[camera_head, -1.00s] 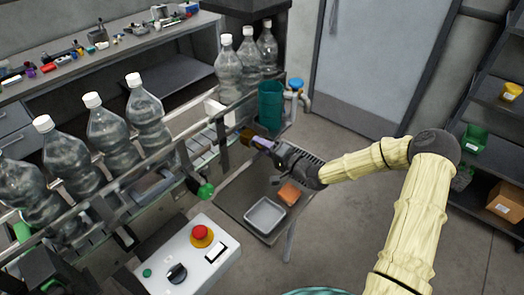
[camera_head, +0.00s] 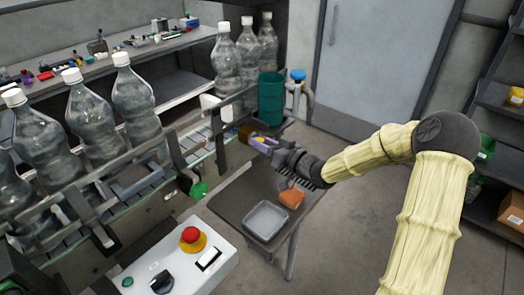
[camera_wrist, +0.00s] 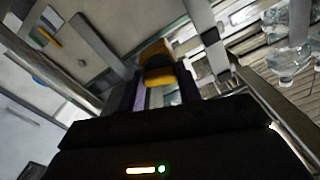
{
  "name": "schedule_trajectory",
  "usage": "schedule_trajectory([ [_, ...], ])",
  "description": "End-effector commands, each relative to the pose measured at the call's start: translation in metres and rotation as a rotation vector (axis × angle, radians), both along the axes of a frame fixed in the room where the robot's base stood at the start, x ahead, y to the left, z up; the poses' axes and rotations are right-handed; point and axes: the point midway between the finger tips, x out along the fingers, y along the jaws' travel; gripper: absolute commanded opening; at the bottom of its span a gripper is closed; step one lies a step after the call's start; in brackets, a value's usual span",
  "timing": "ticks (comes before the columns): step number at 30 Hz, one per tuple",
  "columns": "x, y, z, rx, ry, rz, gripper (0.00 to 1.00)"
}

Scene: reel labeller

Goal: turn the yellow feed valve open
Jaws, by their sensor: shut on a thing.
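The yellow feed valve (camera_head: 245,133) sits on the side of the conveyor, left of a green cylindrical bin; it looks brownish yellow in the head view. In the wrist view its yellow handle (camera_wrist: 159,73) is at the tips of my fingers. My gripper (camera_head: 262,143) reaches it from the right and is shut on the handle. In the wrist view my purple-grey fingers (camera_wrist: 161,92) stand on either side of the handle's near end. The valve's stem and pipe are hidden, so I cannot tell how far it is turned.
Clear bottles (camera_head: 133,100) stand along the conveyor. The green bin (camera_head: 271,97) and a blue-topped pipe (camera_head: 298,76) are behind my gripper. A small table below holds a grey tray (camera_head: 246,222) and an orange block (camera_head: 291,198). A control box (camera_head: 222,252) is in front.

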Motion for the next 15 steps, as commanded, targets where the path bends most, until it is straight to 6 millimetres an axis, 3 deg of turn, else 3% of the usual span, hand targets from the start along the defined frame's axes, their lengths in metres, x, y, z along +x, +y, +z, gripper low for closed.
schedule_trajectory([
  [15,0.0004,-0.0012,-0.0014,-0.139,-0.174,-0.002,0.11],
])
